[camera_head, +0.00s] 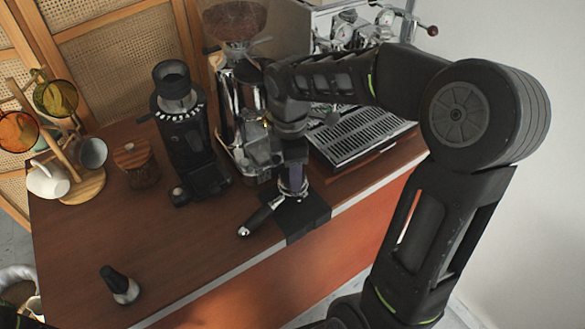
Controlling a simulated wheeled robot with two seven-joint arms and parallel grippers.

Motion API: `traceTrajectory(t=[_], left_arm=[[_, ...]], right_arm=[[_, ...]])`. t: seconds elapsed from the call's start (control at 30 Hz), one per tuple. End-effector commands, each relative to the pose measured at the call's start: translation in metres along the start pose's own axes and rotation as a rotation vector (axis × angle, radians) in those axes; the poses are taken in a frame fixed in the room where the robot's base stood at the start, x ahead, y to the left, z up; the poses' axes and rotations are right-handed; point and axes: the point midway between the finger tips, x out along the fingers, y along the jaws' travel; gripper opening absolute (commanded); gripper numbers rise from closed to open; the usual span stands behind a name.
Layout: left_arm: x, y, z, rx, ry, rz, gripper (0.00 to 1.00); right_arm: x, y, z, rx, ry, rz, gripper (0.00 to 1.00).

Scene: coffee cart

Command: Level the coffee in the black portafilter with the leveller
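The black portafilter (262,216) lies on a black mat (308,218) near the counter's front edge, its handle pointing to the lower left. My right arm reaches in from the right, and my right gripper (293,178) points down over the portafilter's basket end. A small purplish round piece, apparently the leveller (294,187), shows between the fingertips, at or just above the basket. The gripper hides most of the basket and the coffee, so I cannot tell how level it is. My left gripper is not in view.
A black grinder (185,135), a chrome grinder (240,95) and an espresso machine (350,120) stand behind. A wooden jar (136,165) and cup rack (82,185) are at left. The front-left counter is mostly clear.

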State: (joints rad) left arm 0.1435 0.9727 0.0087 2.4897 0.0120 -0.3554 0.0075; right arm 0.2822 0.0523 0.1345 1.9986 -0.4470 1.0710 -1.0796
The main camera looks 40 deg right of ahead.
Motion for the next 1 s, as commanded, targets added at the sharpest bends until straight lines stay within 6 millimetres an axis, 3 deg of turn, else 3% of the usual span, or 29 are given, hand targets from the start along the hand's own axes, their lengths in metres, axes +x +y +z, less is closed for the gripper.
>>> traceTrajectory(t=[1.0], left_arm=[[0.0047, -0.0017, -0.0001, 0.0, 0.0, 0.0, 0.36]], right_arm=[[0.0067, 0.0002, -0.0002, 0.0, 0.0, 0.001, 0.04]])
